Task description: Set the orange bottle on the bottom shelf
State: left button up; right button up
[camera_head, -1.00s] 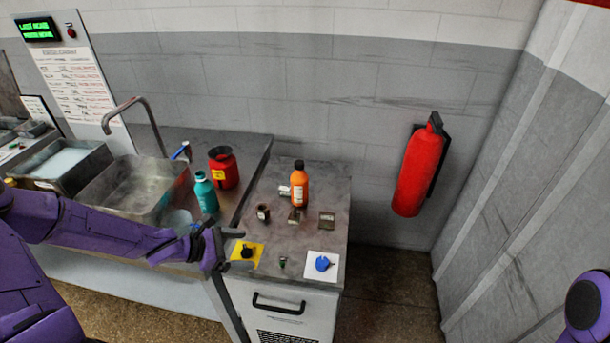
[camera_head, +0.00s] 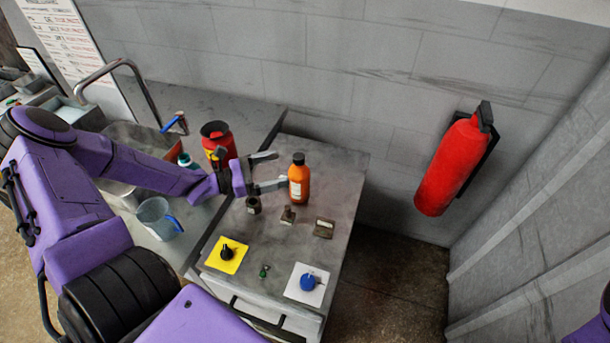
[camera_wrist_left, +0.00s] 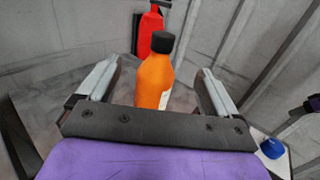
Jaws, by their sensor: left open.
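The orange bottle (camera_head: 299,184) with a black cap and white label stands upright on the grey cabinet top (camera_head: 338,190). My left gripper (camera_head: 281,170) is open, coming in from the left, with its fingertips just short of the bottle. In the left wrist view the orange bottle (camera_wrist_left: 154,84) stands between and beyond the two spread fingers of the gripper (camera_wrist_left: 158,68). Contact with the bottle is not visible. No bottom shelf can be made out. My right gripper is not in view.
Small dark items (camera_head: 288,215) stand near the bottle. A yellow mat (camera_head: 237,262) and a white mat (camera_head: 295,292) lie at the front. A red jar (camera_head: 219,150), a teal bottle (camera_head: 185,161) and a beaker (camera_head: 155,217) are on the left. A fire extinguisher (camera_head: 452,168) hangs on the wall.

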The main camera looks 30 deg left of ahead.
aim_at(300, 176)
pick_arm(q)
jog(key=f, duration=0.1)
jog(key=f+b, duration=0.1)
jog(key=f, duration=0.1)
jog(key=f+b, duration=0.1)
jog(key=f, duration=0.1)
jog(key=shift+s+a+f, duration=0.15)
jog(key=shift+s+f, duration=0.05)
jog(key=shift+s, duration=0.2)
jog(key=b+x, duration=0.6)
jog(key=x, duration=0.2)
jog(key=shift+a+f, duration=0.15)
jog(key=shift+a, duration=0.05)
jog(key=shift+w, duration=0.2)
jog(key=shift+s, duration=0.1)
jog(key=c, duration=0.7)
jog(key=shift+r, duration=0.25)
jog(key=c, duration=0.8)
